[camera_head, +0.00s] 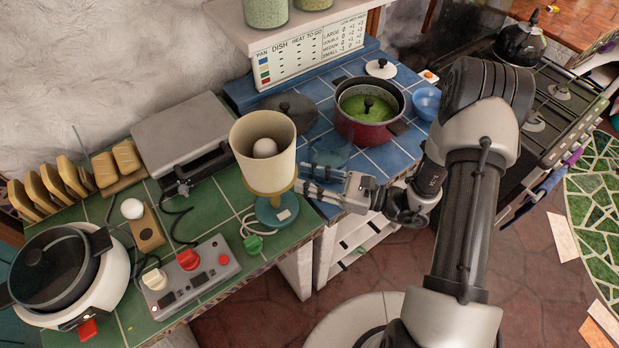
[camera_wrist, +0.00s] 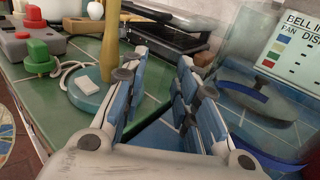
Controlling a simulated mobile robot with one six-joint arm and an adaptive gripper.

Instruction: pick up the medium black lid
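A round dark lid with a knob (camera_head: 283,112) lies on the blue tiles behind the lamp in the head view. The lamp shade hides part of its left side. My gripper (camera_head: 303,179) is open, in front of this lid and just right of the lamp base. In the wrist view my gripper (camera_wrist: 160,68) has its two blue-padded fingers apart with nothing between them. A dark-rimmed, see-through round thing with a dark knob (camera_wrist: 262,88) shows right of the fingers there; I cannot tell if it is the same lid.
The lamp (camera_head: 263,165) stands close to my fingertips. A red pot (camera_head: 372,130) is behind my gripper to the right. A white lid (camera_head: 381,68), blue bowls (camera_head: 427,103), a grey grill (camera_head: 180,130) and a red-buttoned control box (camera_head: 190,277) crowd the counter. Some blue tiles are bare.

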